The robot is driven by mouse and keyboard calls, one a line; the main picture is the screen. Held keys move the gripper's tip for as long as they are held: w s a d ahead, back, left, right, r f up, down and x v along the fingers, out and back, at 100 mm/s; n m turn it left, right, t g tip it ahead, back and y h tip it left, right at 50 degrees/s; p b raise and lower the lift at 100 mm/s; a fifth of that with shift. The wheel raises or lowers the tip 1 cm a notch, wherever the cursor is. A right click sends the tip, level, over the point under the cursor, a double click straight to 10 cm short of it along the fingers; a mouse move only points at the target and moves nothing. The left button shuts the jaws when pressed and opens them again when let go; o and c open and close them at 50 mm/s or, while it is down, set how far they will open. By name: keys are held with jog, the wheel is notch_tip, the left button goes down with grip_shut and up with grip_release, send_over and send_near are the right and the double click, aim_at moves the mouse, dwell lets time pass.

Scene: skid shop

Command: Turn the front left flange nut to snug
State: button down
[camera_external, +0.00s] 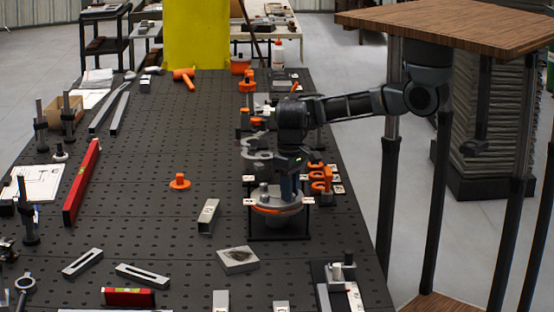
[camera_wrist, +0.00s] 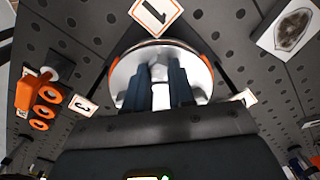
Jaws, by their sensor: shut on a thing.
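A round metal flange (camera_external: 272,209) with an orange ring sits in a black frame near the right side of the perforated table. In the wrist view the flange (camera_wrist: 204,68) shows as a pale disc with an orange rim. My gripper (camera_external: 288,196) points down over it. In the wrist view my gripper (camera_wrist: 158,92) has its two dark blue fingers on either side of a pale metal flange nut (camera_wrist: 158,74), shut on it. Another metal stub (camera_external: 264,188) stands on the flange, left of my gripper. The fingers hide part of the held nut, and its seating is unclear.
Number tags 1 (camera_wrist: 155,13) and 3 (camera_wrist: 83,105) stand around the flange. Orange ring-shaped parts (camera_external: 320,178) are close on the right. A grey block (camera_external: 238,260) and a metal bar (camera_external: 208,216) lie nearby. The table's middle is mostly clear.

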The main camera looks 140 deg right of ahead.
jog(key=m+b, duration=0.1)
jog(key=b, duration=0.1)
jog(key=m+b, duration=0.3)
jog(key=shift+s+f+b, duration=0.1)
jog(key=shift+f+b, duration=0.15)
jog(key=shift+b, duration=0.05)
jog(key=m+b, duration=0.2)
jog(key=shift+r+m+b, duration=0.15)
jog(key=shift+m+b, duration=0.15)
jog(key=shift+b, duration=0.1)
jog(key=shift+r+m+b, duration=0.1)
jog(key=shift+m+b, duration=0.3)
jog(key=shift+m, duration=0.1)
jog(key=shift+r, duration=0.1)
jog(key=c, duration=1)
grip_release()
jog(key=shift+o, duration=0.2)
jog(key=shift+r, duration=3.85)
